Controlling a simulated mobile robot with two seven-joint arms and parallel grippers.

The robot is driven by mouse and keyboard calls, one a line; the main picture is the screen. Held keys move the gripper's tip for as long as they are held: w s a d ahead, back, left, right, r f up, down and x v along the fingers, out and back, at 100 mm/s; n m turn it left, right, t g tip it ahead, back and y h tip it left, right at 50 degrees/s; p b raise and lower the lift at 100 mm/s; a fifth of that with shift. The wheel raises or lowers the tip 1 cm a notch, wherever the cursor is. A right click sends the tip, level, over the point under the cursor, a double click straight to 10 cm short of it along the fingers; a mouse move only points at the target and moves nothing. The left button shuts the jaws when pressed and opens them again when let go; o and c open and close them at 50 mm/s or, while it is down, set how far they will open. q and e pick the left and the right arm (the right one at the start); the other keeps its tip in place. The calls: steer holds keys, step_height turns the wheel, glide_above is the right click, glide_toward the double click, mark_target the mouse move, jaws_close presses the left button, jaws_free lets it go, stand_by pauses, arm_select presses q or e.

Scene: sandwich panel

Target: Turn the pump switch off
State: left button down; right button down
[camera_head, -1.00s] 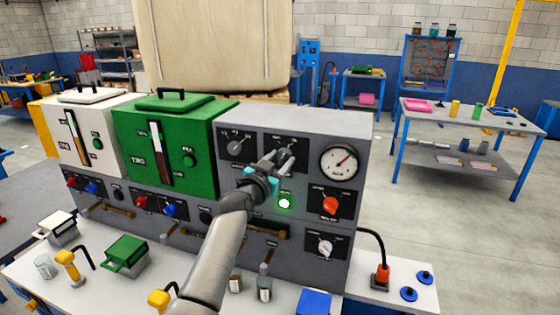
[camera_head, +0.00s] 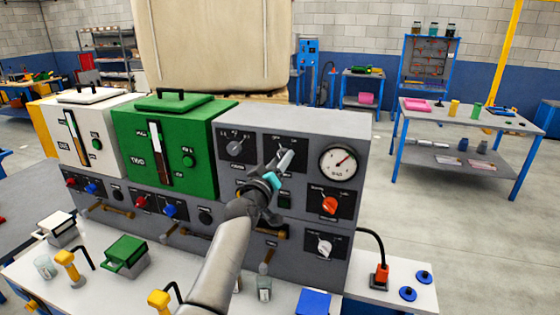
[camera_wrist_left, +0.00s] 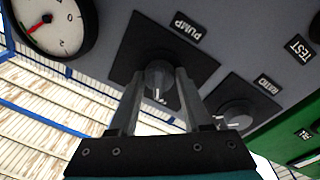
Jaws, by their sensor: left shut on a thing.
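The pump switch (camera_wrist_left: 158,76) is a dark round knob on a black plate labelled PUMP in the left wrist view. My left gripper (camera_wrist_left: 158,95) has one finger on each side of this knob and is shut on it. In the head view my left gripper (camera_head: 285,160) reaches the upper middle of the grey panel (camera_head: 340,123) and mostly hides the knob. The indicator (camera_head: 284,201) below it is dark. My right gripper is not in view.
Another knob (camera_wrist_left: 237,116) sits beside the pump plate in the wrist view. A round gauge (camera_head: 339,160), an orange-red knob (camera_head: 330,205) and a white knob (camera_head: 324,246) are to the right on the panel. Green (camera_head: 205,122) and white boxes stand to the left.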

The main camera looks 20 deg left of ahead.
arm_select(q)
steer(key=shift+n, duration=0.6)
steer(key=shift+c, duration=1.8)
jaws_free()
steer(key=shift+s, duration=0.1)
steer(key=s+a+f, duration=0.1)
steer(key=s, duration=1.4)
steer(key=shift+f, duration=0.15)
